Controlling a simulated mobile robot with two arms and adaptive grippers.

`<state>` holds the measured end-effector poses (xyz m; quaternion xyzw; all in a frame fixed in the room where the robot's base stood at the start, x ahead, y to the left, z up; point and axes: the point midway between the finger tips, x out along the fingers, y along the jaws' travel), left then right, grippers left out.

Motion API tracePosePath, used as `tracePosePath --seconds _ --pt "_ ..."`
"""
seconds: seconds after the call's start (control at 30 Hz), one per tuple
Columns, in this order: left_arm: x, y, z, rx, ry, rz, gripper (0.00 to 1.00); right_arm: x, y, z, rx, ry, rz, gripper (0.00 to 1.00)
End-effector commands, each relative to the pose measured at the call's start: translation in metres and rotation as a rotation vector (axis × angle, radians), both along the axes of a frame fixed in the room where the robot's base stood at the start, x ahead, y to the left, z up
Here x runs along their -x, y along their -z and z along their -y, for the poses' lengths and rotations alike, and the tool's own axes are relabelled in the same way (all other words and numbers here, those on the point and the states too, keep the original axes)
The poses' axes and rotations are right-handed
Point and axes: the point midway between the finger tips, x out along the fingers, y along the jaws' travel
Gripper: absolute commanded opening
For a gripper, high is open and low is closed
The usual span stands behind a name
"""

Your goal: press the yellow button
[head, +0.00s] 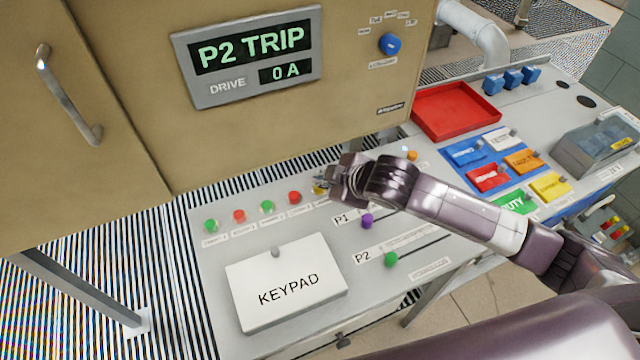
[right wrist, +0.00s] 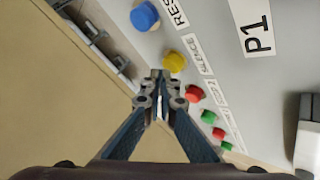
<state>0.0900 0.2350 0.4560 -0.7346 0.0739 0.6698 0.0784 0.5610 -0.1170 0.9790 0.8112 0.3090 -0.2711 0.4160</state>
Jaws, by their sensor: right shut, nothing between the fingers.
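My right gripper (head: 333,182) is shut and empty, right beside the button. In the right wrist view the yellow button (right wrist: 174,62) shows just beyond the shut fingertips (right wrist: 157,76). I cannot tell whether they touch. My left gripper is not in view.
Red (head: 295,197) and green buttons lie left of the yellow one; a blue button (right wrist: 145,16) is on its other side. Purple (head: 367,221) and green (head: 391,259) slider knobs, a keypad cover (head: 287,283) and a red tray (head: 455,110) are on the console. A tan cabinet (head: 140,110) stands behind.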

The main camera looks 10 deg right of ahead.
Motion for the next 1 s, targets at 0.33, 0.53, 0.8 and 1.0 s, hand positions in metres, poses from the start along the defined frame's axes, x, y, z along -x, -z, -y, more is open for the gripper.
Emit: tracePosePath --seconds 0.33,0.53,0.8,1.0 --pt "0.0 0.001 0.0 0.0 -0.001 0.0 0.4 0.0 0.004 0.0 0.0 -0.001 -0.001 0.0" --pt "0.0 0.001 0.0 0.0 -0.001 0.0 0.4 0.0 0.006 0.0 0.0 -0.001 -0.001 0.0" --pt "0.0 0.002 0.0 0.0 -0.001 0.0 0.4 0.0 0.01 0.0 0.001 0.0 -0.001 0.0" --pt "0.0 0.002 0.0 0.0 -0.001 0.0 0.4 0.0 0.011 0.0 0.001 0.0 -0.001 0.0"
